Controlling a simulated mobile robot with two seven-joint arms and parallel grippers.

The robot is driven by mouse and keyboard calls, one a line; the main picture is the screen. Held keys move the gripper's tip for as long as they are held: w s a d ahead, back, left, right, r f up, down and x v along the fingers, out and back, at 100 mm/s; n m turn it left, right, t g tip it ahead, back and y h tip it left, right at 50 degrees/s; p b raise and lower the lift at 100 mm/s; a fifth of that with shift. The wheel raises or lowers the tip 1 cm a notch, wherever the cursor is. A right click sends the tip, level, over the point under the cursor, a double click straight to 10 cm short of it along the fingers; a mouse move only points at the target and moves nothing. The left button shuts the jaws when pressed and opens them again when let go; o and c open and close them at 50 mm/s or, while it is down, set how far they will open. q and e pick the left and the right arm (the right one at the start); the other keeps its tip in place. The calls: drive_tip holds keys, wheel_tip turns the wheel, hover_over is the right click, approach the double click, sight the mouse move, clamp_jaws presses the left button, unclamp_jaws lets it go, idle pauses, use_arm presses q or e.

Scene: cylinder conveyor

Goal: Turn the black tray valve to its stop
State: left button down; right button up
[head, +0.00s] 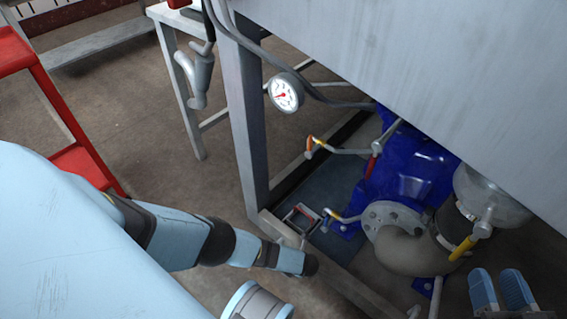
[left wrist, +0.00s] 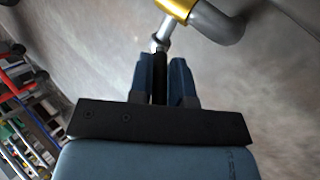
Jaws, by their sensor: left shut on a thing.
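The black valve handle (left wrist: 159,78) shows in the left wrist view, on a silver stem (left wrist: 162,37) below a yellow fitting (left wrist: 176,8) and grey pipe (left wrist: 218,25). My left gripper (left wrist: 162,70) is shut on this handle, with one blue finger on each side. In the head view my left arm reaches in from the left towards the frame's lower bar; its fingers and the black handle cannot be made out there. My right gripper (head: 499,290) is at the lower right of the head view, its two blue fingers apart with nothing visible between them.
A blue pump body (head: 410,170) with a grey flange (head: 385,217) stands under the large metal panel (head: 430,70). Orange (head: 315,143), red (head: 373,167) and yellow (head: 464,247) handles are around it. A pressure gauge (head: 285,93) hangs by the frame post (head: 247,120). A red ladder (head: 45,85) is at left.

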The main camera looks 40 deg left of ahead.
use_arm(q)
drive_tip(key=c, duration=1.2)
unclamp_jaws()
drive_tip(key=shift+o, duration=0.6)
use_arm(e)
drive_tip(key=shift+s+f, duration=0.1)
drive_tip(key=shift+f, duration=0.1)
use_arm(q)
drive_tip(key=shift+r, duration=0.1)
drive_tip(key=shift+p+v, duration=0.85)
drive_tip(key=shift+v, duration=0.2)
drive_tip(key=p+v, duration=0.6)
drive_tip(key=v, duration=0.5)
drive_tip(key=shift+d+r, duration=0.15)
drive_tip(key=shift+r, duration=0.05)
use_arm(e)
wheel_tip(320, 180, up, 6)
drive_tip(key=s+m+t, duration=0.1)
drive_tip(key=m, duration=0.2)
drive_tip(key=shift+s+a, duration=0.35)
